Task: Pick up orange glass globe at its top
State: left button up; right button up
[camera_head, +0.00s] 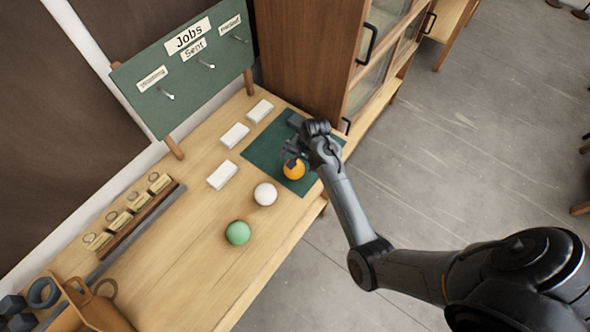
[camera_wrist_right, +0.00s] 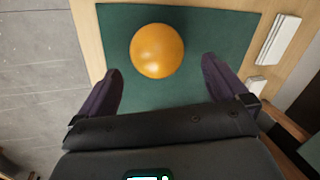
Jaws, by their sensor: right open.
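The orange glass globe (camera_head: 294,169) sits on the dark green mat (camera_head: 262,152) near the table's right edge. In the right wrist view the globe (camera_wrist_right: 157,51) lies ahead of my right gripper (camera_wrist_right: 160,80), roughly centred between the two fingers but beyond their tips. My right gripper also shows in the head view (camera_head: 292,158), just beside and above the globe. It is open and empty, and its fingers look apart from the globe. My left gripper is not in view.
A white globe (camera_head: 265,194) and a green globe (camera_head: 238,233) stand to the left on the table. White boxes (camera_head: 222,175) line the mat's left side. A wooden cabinet (camera_head: 306,50) rises behind the mat. The table's front part is mostly clear.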

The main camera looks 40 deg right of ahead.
aim_at(294, 169)
jog(key=shift+s+x, duration=0.2)
jog(key=shift+x, duration=3.65)
jog(key=shift+d, duration=0.1)
jog(key=shift+c, duration=0.3)
jog(key=c, duration=0.8)
